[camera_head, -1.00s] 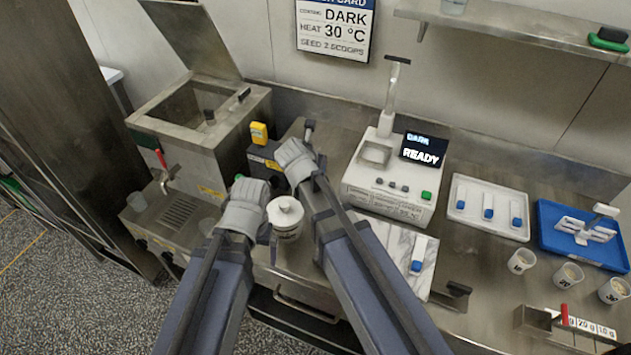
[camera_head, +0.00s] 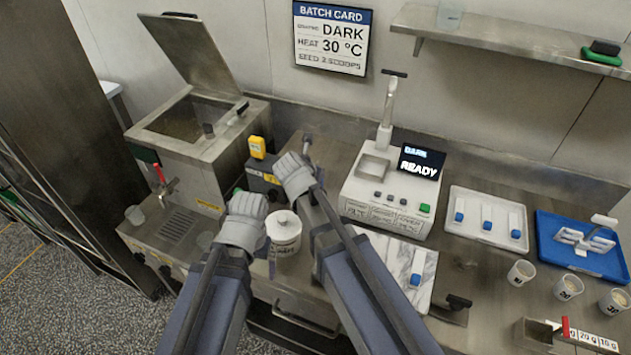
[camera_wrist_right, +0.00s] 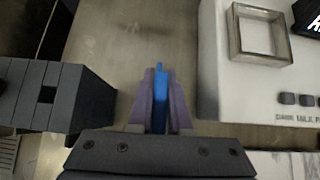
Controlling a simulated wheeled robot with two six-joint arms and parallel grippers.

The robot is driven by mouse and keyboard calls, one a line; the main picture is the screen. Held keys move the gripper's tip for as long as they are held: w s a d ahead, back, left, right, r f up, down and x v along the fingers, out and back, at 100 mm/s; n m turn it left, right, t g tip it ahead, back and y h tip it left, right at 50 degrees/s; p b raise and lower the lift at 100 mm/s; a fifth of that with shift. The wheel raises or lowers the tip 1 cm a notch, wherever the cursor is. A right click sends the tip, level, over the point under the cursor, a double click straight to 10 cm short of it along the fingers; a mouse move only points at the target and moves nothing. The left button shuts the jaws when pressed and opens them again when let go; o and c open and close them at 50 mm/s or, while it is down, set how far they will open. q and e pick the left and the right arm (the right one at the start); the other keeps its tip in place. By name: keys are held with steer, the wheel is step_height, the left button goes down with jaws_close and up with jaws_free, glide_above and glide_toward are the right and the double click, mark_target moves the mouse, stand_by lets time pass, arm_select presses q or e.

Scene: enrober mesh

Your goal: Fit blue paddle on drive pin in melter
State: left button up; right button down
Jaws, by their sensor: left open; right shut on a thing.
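The melter (camera_head: 205,150) is the steel tank at the left in the head view, its hinged lid (camera_head: 190,55) raised and its well open. I cannot make out a drive pin. My right gripper (camera_wrist_right: 160,85) points down over the counter, shut on a narrow blue piece (camera_wrist_right: 160,100), seemingly the blue paddle; its shape is mostly hidden. In the head view it is right of the melter, largely behind my wrist. My left gripper (camera_head: 271,251) is open beside the white lidded pot, its fingers only partly visible.
A dark box (camera_head: 262,178) with a yellow device (camera_head: 257,147) stands between melter and right gripper. The white READY machine (camera_head: 385,200) is close on the right. The white lidded pot (camera_head: 284,232) stands between my arms. A white tray (camera_head: 460,240) and blue tray (camera_head: 545,250) lie farther right.

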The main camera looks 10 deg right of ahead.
step_height(320, 180, up, 10)
steer(key=p, duration=1)
steer(key=shift+s+f, duration=0.1)
